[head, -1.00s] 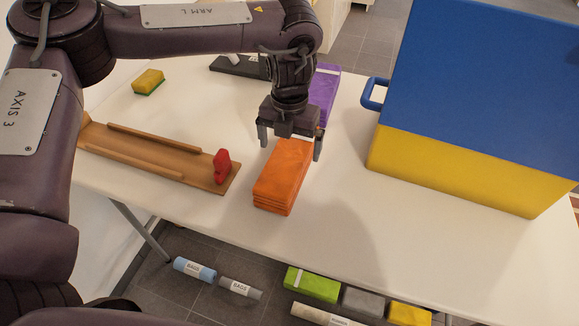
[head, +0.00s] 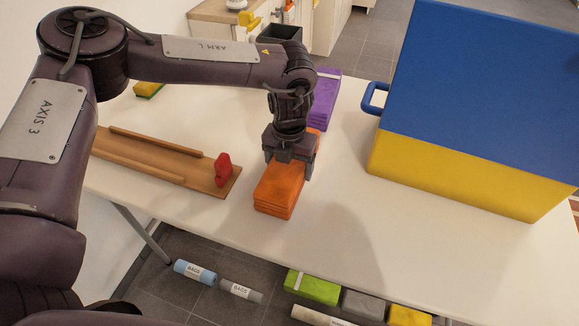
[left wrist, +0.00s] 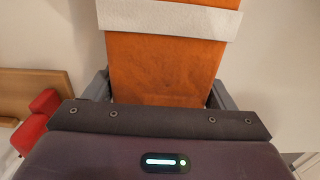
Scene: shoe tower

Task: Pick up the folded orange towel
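The folded orange towel (head: 276,190) lies on the white table as a flat layered stack. My left gripper (head: 288,166) is down over its far part, with one finger at each long side. The fingers sit close against the towel's sides and look shut on it; the towel rests on the table. In the left wrist view the orange towel (left wrist: 165,70) runs between the two fingers (left wrist: 160,98), with a pale band across it. The palm hides the towel's nearer part there. My right gripper is not in view.
A purple towel (head: 321,103) lies just behind. A wooden rail board (head: 150,160) with a red piece (head: 223,170) is to the left. A large blue and yellow box (head: 455,175) with a handle stands right. Bare table (head: 340,205) lies between towel and box.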

